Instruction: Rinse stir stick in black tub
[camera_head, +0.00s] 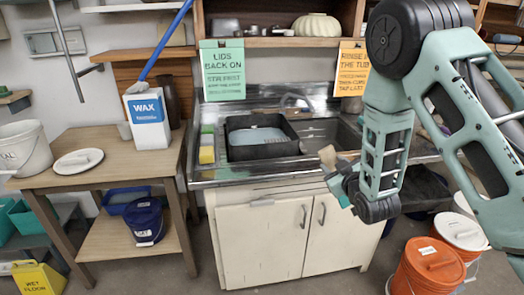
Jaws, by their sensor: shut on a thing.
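The black tub (288,146) sits in the metal sink unit and holds pale blue-grey water. My gripper (333,176) is in front of the sink's right part, to the right of the tub and apart from it. It is shut on a short tan piece (328,156) that looks like the end of the stir stick. The piece points up, and the rest of it is hidden or too small to make out.
A yellow sponge (207,154) lies left of the tub. A faucet (296,99) is behind it. A wooden table (100,170) at left bears a wax box (147,120). Floor before the cabinet (262,240) is clear.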

